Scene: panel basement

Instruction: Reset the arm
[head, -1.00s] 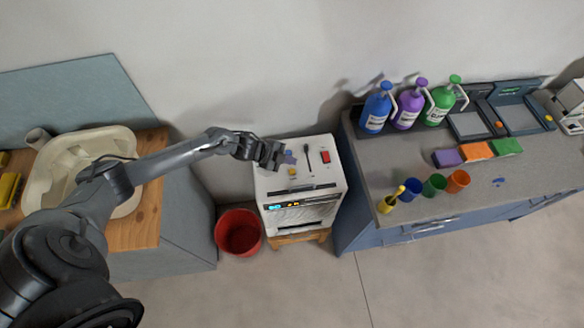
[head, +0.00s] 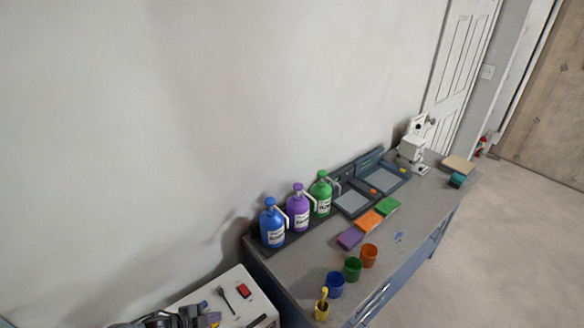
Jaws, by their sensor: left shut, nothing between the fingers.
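My left gripper (head: 185,318) shows at the bottom edge, left of centre. It is shut and holds nothing. It is over or beside the left part of the white machine's top (head: 250,305), which carries a black lever and a red switch (head: 244,291); whether it touches the machine I cannot tell. Most of my left arm is below the frame. My right gripper is not in view.
A grey counter (head: 300,262) holds blue (head: 273,225), purple (head: 298,210) and green (head: 321,195) bottles, several coloured cups, sponges and trays. A white device (head: 411,150) stands at its far end. A door (head: 462,60) and open floor (head: 500,240) lie to the right.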

